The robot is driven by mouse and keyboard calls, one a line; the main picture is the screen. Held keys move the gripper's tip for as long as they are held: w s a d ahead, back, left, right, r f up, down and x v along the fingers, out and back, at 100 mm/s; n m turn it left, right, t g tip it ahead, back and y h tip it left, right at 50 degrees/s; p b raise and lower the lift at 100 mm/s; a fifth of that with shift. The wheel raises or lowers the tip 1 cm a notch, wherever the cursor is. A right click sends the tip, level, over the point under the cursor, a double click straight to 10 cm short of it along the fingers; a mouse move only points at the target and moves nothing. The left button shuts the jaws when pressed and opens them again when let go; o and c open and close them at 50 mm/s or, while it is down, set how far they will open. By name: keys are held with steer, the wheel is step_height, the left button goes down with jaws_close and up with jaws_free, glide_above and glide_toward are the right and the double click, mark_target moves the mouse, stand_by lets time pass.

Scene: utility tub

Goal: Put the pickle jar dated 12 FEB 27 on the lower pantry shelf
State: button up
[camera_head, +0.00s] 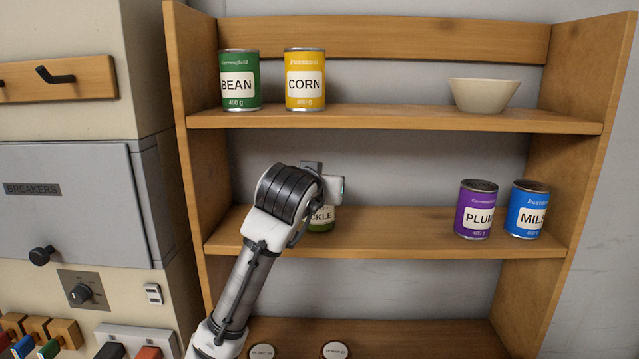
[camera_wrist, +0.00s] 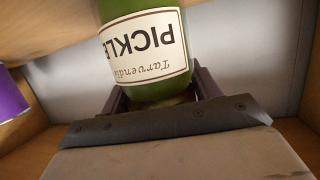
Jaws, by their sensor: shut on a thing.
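A green pickle jar with a cream PICKLE label (camera_head: 321,218) shows partly behind my gripper (camera_head: 328,190) in the head view. It is over the shelf board that also holds the plum and milk cans (camera_head: 390,236). I cannot tell whether the jar's base touches that board. In the wrist view my gripper (camera_wrist: 158,92) is shut on the jar (camera_wrist: 145,45), a dark finger on each side. The jar appears upside down there, its label facing the camera. No date is legible on it. Two jar lids (camera_head: 262,351) (camera_head: 336,350) show at the bottom edge, their print too small to read.
A purple plum can (camera_head: 476,210) and a blue milk can (camera_head: 527,210) stand right on the same shelf. The board between them and my gripper is clear. Above are a bean can (camera_head: 239,80), a corn can (camera_head: 305,79) and a bowl (camera_head: 483,95). A breaker box (camera_head: 70,200) is left.

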steer(key=shift+f, duration=0.2)
steer(key=o, duration=1.3)
steer(key=shift+c, duration=0.2)
steer(key=shift+r, duration=0.25)
steer(key=p+v, duration=0.2)
steer(key=v, duration=1)
